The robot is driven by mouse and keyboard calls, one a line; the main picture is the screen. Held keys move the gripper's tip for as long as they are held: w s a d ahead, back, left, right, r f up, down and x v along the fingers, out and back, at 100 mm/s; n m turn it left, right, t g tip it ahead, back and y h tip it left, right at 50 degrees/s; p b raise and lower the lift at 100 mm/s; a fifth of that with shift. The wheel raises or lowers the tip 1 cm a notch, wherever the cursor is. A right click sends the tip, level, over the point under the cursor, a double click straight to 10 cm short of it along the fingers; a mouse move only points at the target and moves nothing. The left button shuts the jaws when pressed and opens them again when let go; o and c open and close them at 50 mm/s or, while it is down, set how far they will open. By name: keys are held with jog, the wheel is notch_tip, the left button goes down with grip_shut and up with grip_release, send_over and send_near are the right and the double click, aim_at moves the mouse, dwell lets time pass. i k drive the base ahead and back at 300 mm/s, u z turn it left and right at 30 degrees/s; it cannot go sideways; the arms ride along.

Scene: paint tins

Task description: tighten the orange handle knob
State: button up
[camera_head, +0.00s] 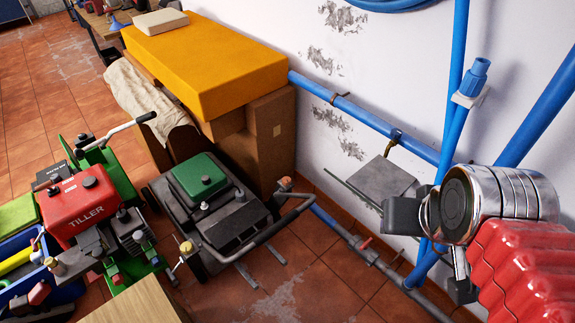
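A small orange-red knob (285,184) sits on the right side of the mower's handle, near the bend of the bar. The mower (215,210) has a green top cover and a dark body, and stands on the tiled floor in the middle. Its dark handle bar (262,240) loops toward the front right. My gripper (402,216) shows as a dark grey part beside the chrome wrist of my arm at the right. It is apart from the knob, to its right and nearer the camera. Its fingertips are not clear, and I see nothing held.
A red tiller (80,205) stands left of the mower. A yellow-topped box (205,60) is behind it. Blue pipes (455,90) run along the white wall, and a pipe with a red valve (365,242) lies low right of the mower. A wooden surface (130,303) is at front left.

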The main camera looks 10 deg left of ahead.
aim_at(286, 181)
jog(key=i, duration=0.9)
jog(key=u, duration=1.75)
